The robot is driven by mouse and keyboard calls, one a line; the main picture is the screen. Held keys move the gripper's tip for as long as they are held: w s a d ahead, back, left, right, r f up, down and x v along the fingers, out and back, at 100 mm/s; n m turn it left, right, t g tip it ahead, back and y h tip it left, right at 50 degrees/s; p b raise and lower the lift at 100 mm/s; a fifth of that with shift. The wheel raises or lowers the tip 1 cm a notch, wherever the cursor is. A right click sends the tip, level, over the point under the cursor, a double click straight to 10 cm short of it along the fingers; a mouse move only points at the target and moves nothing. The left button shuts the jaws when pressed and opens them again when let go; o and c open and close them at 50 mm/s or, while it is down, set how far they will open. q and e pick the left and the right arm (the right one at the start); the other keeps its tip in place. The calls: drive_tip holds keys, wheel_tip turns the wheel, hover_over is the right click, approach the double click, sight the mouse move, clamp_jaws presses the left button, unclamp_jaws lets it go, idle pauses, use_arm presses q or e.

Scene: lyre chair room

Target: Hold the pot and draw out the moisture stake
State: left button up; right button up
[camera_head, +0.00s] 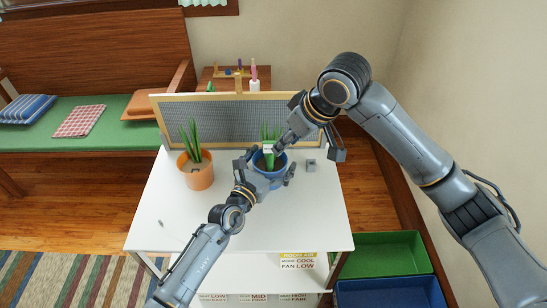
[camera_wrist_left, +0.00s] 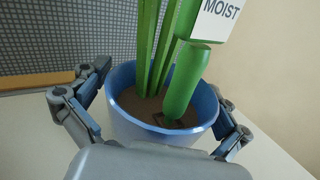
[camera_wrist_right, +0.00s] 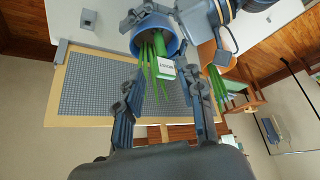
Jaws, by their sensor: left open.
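The blue pot (camera_head: 266,182) stands on the white table with a leafy plant in it. The thick green moisture stake (camera_wrist_left: 186,85) is upright in the soil beside the leaves. Its white MOIST label shows in the left wrist view and the right wrist view (camera_wrist_right: 167,69). My left gripper (camera_head: 270,170) is open, with a finger on either side of the pot; I cannot tell whether they touch it. My right gripper (camera_wrist_right: 165,88) is open, with the stake's label seen between its fingers. In the head view, it partly hides the stake's top.
An orange pot (camera_head: 199,178) with a plant stands to the left on the table. A small grey block (camera_head: 311,165) sits right of the blue pot. A framed mesh panel (camera_head: 215,120) stands along the table's back. The table's front is mostly clear. Green (camera_head: 385,254) and blue crates lie right.

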use_arm(q)
drive_tip(key=shift+c, duration=0.4)
drive_tip(key=c, duration=1.3)
drive_tip(key=shift+o, duration=0.2)
use_arm(e)
drive_tip(key=shift+o, duration=0.5)
drive_tip(key=shift+a, duration=0.1)
drive_tip(key=m+h, duration=0.4)
drive_tip(key=m, duration=0.5)
approach(270, 144)
drive_tip(key=x, duration=1.2)
drive_tip(key=shift+w+f, duration=0.15)
drive_tip(key=shift+f, duration=0.15)
